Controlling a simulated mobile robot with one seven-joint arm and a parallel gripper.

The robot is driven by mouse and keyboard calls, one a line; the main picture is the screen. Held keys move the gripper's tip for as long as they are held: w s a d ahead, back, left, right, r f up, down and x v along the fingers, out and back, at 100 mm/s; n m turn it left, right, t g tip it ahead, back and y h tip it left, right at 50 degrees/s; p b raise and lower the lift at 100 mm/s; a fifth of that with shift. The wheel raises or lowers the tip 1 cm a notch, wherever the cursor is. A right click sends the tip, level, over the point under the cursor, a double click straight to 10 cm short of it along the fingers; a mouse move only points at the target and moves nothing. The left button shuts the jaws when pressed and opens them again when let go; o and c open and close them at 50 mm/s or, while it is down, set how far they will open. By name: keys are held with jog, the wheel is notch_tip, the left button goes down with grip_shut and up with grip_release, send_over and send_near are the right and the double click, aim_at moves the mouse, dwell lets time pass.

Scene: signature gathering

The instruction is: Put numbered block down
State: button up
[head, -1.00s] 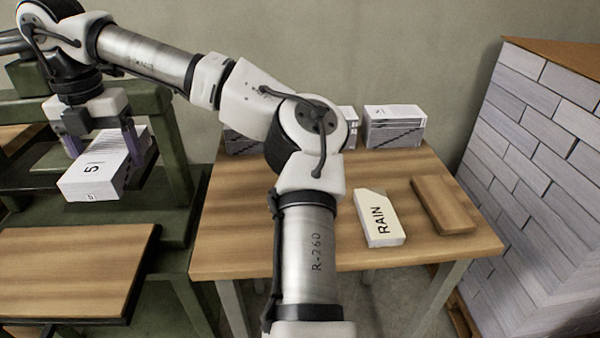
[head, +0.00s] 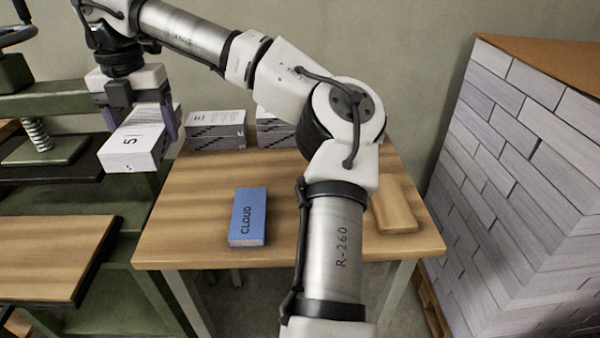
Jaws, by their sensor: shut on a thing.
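A white block marked 5 (head: 130,148) is held in my gripper (head: 142,128) at the upper left of the head view. The gripper is shut on its sides, with one finger on each side. The block is raised, near the left edge of the wooden table (head: 180,225) and in front of the green press frame.
A blue block marked CLOUD (head: 248,215) lies on the table, with bare wood to its left. A wooden block (head: 397,207) lies at the right. White printed stacks (head: 215,130) stand at the back. A brick-patterned pile (head: 520,190) rises on the right. The press (head: 45,150) has a wooden shelf (head: 50,255).

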aim_at(182, 221)
jog(key=shift+d+r, duration=0.1)
jog(key=shift+d, duration=0.4)
notch_tip(182, 221, down, 20)
jog(key=shift+p, duration=1.15)
jog(key=shift+f, duration=0.2)
jog(key=o, duration=1.2)
notch_tip(182, 221, up, 12)
jog(key=shift+r+b, duration=0.2)
jog(key=shift+b, duration=0.6)
jog(key=shift+a, duration=0.1)
